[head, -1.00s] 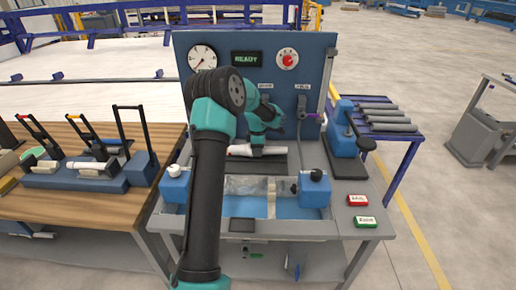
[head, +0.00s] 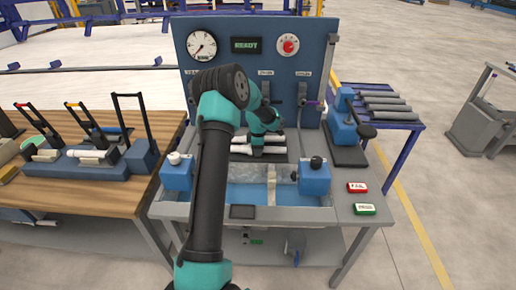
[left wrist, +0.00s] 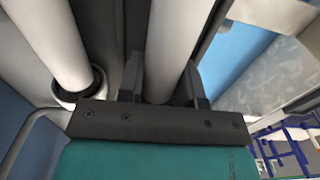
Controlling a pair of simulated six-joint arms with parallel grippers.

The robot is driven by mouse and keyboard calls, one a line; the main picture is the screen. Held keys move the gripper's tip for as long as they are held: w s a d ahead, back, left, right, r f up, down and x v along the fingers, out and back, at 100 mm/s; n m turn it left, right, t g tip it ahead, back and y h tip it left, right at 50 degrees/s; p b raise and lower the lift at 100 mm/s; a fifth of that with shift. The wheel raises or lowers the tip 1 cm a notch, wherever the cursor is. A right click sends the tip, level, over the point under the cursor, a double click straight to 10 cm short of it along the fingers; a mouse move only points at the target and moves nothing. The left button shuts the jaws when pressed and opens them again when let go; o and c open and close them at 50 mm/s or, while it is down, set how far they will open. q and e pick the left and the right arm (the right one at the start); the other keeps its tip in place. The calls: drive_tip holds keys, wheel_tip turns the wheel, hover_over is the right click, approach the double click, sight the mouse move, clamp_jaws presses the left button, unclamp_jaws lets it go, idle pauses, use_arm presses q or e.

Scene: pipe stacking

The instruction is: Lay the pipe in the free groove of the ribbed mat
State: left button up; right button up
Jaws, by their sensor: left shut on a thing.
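My left gripper (head: 257,151) is low over the dark ribbed mat (head: 277,159) at the back of the blue bench. In the left wrist view its fingers (left wrist: 163,78) are shut on a white pipe (left wrist: 168,45). The held pipe shows in the head view (head: 241,150) as the nearer white piece, partly behind the gripper. A second white pipe (head: 240,138) lies behind it, roughly parallel, and shows at the left in the wrist view (left wrist: 48,40). The grooves are too small or hidden to tell whether the held pipe touches the mat. My right gripper is not seen.
A water trough (head: 248,195) with blue clamp blocks (head: 314,178) stands in front of the mat. A blue lever press (head: 345,130) is at the right. A gauge panel (head: 265,55) rises behind. Red (head: 357,187) and green (head: 364,209) boxes lie at front right.

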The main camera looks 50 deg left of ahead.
use_arm(q)
drive_tip(key=shift+f, duration=0.15)
idle(0.7)
drive_tip(key=o, duration=1)
drive_tip(key=shift+o, duration=0.2)
wheel_tip(320, 180, up, 17)
drive_tip(key=shift+r, duration=0.2)
